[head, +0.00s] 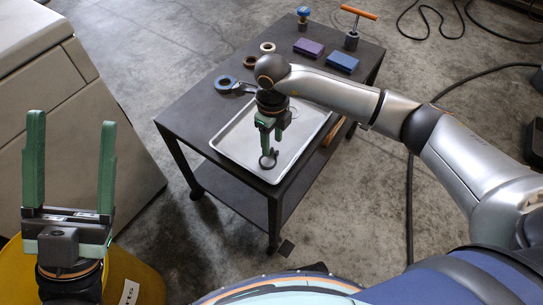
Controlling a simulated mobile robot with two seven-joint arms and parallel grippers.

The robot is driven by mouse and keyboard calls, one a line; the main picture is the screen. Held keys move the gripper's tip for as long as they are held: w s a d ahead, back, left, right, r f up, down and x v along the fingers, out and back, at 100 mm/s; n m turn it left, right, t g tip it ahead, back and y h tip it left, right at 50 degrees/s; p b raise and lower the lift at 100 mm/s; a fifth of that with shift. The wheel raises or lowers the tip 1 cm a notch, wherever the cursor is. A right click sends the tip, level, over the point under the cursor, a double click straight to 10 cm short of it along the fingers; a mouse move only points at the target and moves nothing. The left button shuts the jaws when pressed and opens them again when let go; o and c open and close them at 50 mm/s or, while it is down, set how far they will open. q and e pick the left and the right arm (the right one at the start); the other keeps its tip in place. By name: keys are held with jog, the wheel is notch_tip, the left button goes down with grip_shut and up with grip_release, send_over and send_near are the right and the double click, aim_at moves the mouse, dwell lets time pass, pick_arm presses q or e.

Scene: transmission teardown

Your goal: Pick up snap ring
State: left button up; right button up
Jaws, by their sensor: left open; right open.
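A small dark ring, seemingly the snap ring (268,166), is at the shallow metal tray (230,149) on the dark cart. My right gripper (270,152) points down over the tray with its green fingertips right at the ring. The fingers partly cover the ring, and I cannot tell whether they touch it. The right gripper is open, though its fingers look close together from this angle. My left gripper (71,120) points up at the left, open and empty, far from the tray.
A yellow bin (135,280) stands below my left gripper. Cables lie on the floor at right.

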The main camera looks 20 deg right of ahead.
aim_at(277, 153)
notch_tip(277, 153, down, 2)
jog(key=shift+f, duration=0.25)
jog(key=shift+c, duration=0.4)
grip_shut()
